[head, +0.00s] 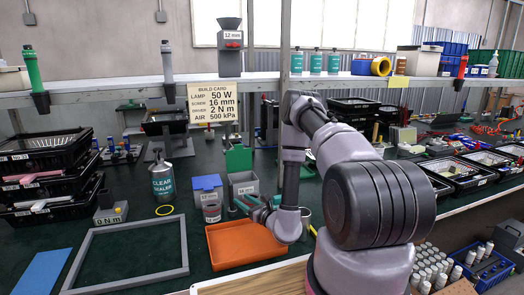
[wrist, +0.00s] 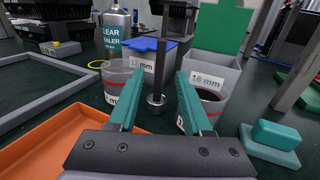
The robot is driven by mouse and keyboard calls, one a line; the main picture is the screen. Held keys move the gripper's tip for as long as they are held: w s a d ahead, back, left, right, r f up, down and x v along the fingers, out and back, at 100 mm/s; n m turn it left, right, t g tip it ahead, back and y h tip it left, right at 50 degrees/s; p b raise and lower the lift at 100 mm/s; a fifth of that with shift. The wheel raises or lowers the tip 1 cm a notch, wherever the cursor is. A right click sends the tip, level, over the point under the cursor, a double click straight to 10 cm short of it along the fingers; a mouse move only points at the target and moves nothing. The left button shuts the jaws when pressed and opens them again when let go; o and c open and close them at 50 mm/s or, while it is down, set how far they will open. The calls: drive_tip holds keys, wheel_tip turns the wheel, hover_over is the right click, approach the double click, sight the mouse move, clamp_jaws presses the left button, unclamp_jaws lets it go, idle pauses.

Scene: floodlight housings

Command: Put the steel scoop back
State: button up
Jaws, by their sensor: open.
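My gripper (wrist: 160,74) is open, its two teal fingers apart. A small steel cup (wrist: 157,109), apparently the scoop's bowl, shows low between the fingers in the wrist view, under a dark upright handle (wrist: 161,60). I cannot tell whether the fingers touch the handle or whether the bowl rests on the mat. A clear cup (wrist: 118,82) stands behind the left finger and another clear cup (wrist: 210,100) with dark contents behind the right finger. Their labels are partly hidden. In the head view my gripper (head: 257,208) is above the mat behind the orange tray; the scoop is not clear there.
The orange tray (head: 214,263) lies in front, an empty grey frame (head: 184,240) to its left. A blue-lidded 12 mm box (wrist: 148,45) and grey 16 mm bin (wrist: 212,66) stand behind the cups. A teal block (wrist: 272,142) is at right; a sealer bottle (head: 162,182) stands back left.

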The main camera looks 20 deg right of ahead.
drive_tip(key=s+a+r+n+g+y, duration=0.35)
drive_tip(key=r+n+g, duration=0.2)
drive_tip(key=r, duration=0.45)
drive_tip(key=s+a+r+n+g+y, duration=0.35)
drive_tip(key=a+r+n, duration=0.2)
drive_tip(key=r, duration=0.45)
drive_tip(key=s+a+r+n+g+y, duration=0.2)
drive_tip(key=a+r+n+g+y, duration=0.25)
drive_tip(key=r, duration=0.55)
drive_tip(key=s+d+r+n+g+h, duration=0.2)
drive_tip(key=s+r+n+h, duration=0.15)
drive_tip(key=s, duration=0.35)
drive_tip(key=s+d+r+n+g+h, duration=0.2)
drive_tip(key=s+r+n+h, duration=0.1)
drive_tip(key=s+n+h, duration=0.3)
drive_tip(key=s+d+r+n+t+h, duration=0.1)
drive_tip(key=s+d+r+t+h, duration=0.2)
drive_tip(key=d, duration=0.3)
drive_tip(key=s+d+r+n+t+h, duration=0.1)
drive_tip(key=s+d+r+t+h, duration=0.3)
drive_tip(key=d+r+t, duration=0.1)
drive_tip(key=shift+d+r, duration=0.25)
drive_tip(key=shift+d, duration=0.45)
drive_tip(key=shift+s, duration=0.1)
